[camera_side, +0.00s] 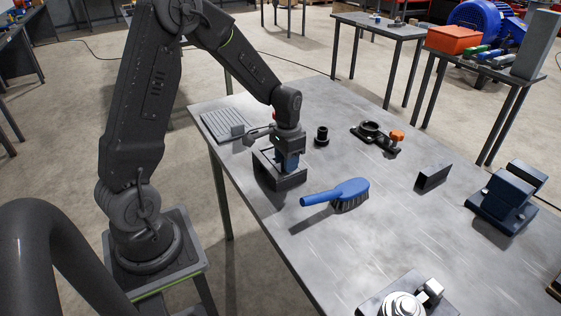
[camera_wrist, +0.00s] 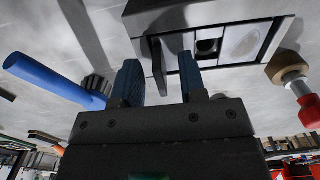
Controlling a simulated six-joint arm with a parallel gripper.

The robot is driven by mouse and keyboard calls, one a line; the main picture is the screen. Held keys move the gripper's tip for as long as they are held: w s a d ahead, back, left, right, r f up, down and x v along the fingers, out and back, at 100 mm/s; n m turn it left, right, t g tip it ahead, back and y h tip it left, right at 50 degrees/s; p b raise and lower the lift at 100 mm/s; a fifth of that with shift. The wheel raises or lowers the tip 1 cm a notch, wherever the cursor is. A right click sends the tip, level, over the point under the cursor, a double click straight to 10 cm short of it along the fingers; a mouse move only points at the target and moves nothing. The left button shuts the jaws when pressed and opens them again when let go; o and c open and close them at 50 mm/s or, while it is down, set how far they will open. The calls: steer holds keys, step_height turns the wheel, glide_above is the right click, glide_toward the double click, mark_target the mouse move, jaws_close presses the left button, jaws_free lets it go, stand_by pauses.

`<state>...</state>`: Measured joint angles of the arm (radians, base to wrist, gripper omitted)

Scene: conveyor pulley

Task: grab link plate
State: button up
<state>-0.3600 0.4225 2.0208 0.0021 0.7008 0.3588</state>
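A dark block-like holder (camera_side: 290,182) stands on the table, directly under my gripper (camera_side: 289,165). In the wrist view the holder (camera_wrist: 185,14) has a pale inner face with a dark slot. A thin, dark, upright piece with a rounded end (camera_wrist: 158,66) stands out of its near side; it looks like the link plate, but I cannot be sure. In the wrist view my gripper (camera_wrist: 158,82) has its blue fingers apart, with the dark piece showing between them and no clear contact. In the side view the fingers hide the piece.
A blue brush (camera_side: 350,190) lies close right of the holder, its handle (camera_wrist: 50,78) at left in the wrist view. A grey ribbed plate (camera_side: 224,124) lies behind left. A black cylinder (camera_side: 321,136) stands behind. A red-handled tool (camera_wrist: 307,108) is close by.

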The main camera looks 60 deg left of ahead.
steer(key=shift+f, duration=0.35)
steer(key=shift+c, duration=0.3)
jaws_close()
steer(key=shift+r, duration=0.1)
